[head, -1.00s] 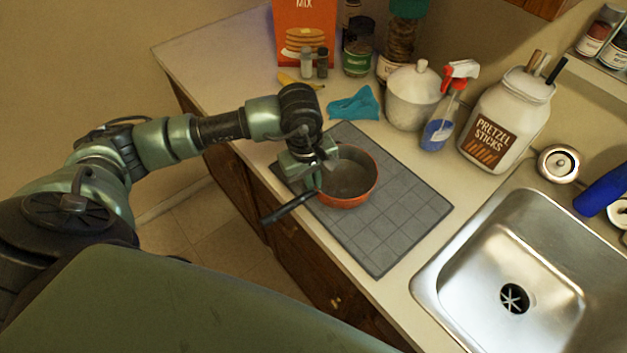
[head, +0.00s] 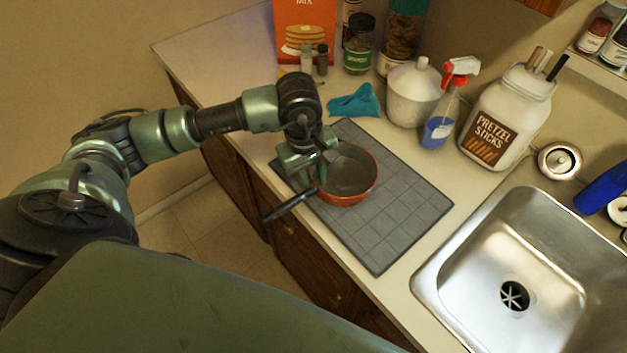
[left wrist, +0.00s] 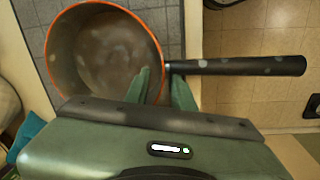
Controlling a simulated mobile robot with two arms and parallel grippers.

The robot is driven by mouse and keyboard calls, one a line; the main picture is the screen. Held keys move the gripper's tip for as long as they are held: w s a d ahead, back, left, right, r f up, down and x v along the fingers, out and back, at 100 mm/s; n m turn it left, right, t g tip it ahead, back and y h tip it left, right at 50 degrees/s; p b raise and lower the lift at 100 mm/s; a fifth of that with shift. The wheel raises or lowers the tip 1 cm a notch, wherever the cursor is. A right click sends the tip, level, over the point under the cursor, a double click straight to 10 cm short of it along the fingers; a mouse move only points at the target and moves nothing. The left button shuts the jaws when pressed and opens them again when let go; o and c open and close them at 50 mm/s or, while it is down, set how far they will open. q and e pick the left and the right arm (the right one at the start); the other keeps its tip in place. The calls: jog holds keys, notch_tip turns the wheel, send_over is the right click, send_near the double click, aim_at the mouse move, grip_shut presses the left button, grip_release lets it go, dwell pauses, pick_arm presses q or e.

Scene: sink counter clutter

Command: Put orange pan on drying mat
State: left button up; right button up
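The orange pan (head: 345,178), with a dark inside and black handle (head: 288,206), sits upright over the grey drying mat (head: 385,228). Its handle points to the lower left, past the mat and counter edge. My left gripper (head: 322,160) is at the pan's left rim, near the handle's base. In the left wrist view, the pan (left wrist: 88,50) fills the upper left, and the gripper's two fingertips (left wrist: 162,75) stand apart on either side of the rim, one over the inside and one outside. The gripper looks open. My right gripper is not in view.
A teal cloth (head: 354,101), white lidded pot (head: 412,95), spray bottle (head: 443,115) and pretzel jar (head: 505,115) stand behind the mat. The metal sink (head: 455,270) is to the right. The mat's right part is bare.

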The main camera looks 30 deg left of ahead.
pick_arm(q)
notch_tip(320, 180, up, 10)
jog(key=s+b, duration=0.1)
jog(key=b, duration=0.1)
jog(key=shift+a+r, duration=0.2)
jog(key=shift+a, duration=0.15)
jog(key=shift+s, duration=0.1)
